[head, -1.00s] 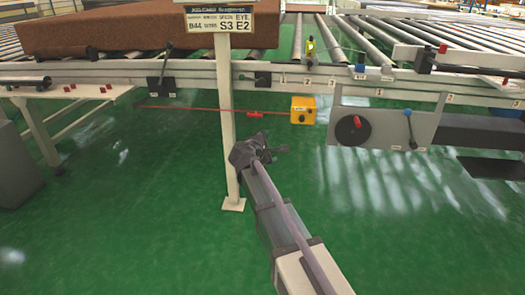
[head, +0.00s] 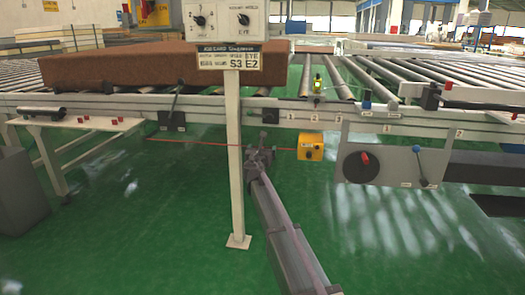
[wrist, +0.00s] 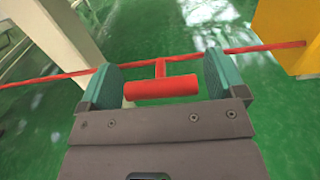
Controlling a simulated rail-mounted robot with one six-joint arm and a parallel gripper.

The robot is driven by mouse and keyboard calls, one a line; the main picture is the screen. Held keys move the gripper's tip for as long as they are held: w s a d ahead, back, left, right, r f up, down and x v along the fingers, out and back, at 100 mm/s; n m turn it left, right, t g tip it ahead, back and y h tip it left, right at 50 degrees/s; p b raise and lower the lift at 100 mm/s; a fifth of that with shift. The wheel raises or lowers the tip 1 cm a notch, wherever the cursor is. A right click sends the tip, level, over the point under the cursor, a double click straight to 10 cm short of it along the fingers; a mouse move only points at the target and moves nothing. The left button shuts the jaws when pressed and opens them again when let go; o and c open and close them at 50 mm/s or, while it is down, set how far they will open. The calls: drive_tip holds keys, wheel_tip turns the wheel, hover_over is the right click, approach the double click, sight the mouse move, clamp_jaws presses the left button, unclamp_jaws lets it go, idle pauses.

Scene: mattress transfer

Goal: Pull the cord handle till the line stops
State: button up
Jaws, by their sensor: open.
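The red cord handle (wrist: 162,87) is a short bar hanging by a stem from the taut red cord (wrist: 248,48). In the wrist view the handle lies between the two green fingers of my gripper (wrist: 160,88), which is open with small gaps at both sides. In the head view my gripper (head: 261,156) is at the cord (head: 195,143), just right of a cream post, and it hides the handle there. The cord runs to the yellow switch box (head: 310,147) below the conveyor frame; the box's edge also shows in the wrist view (wrist: 284,35).
The cream post (head: 235,165) with a control panel (head: 223,22) stands close left of my gripper. A roller conveyor (head: 290,117) with a brown mattress (head: 150,75) spans behind. A grey panel with a handwheel (head: 358,166) is at right. The green floor in front is clear.

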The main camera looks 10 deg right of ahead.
drive_tip(key=shift+w+d, duration=0.2)
drive_tip(key=shift+w, duration=0.25)
drive_tip(key=shift+c, duration=0.3)
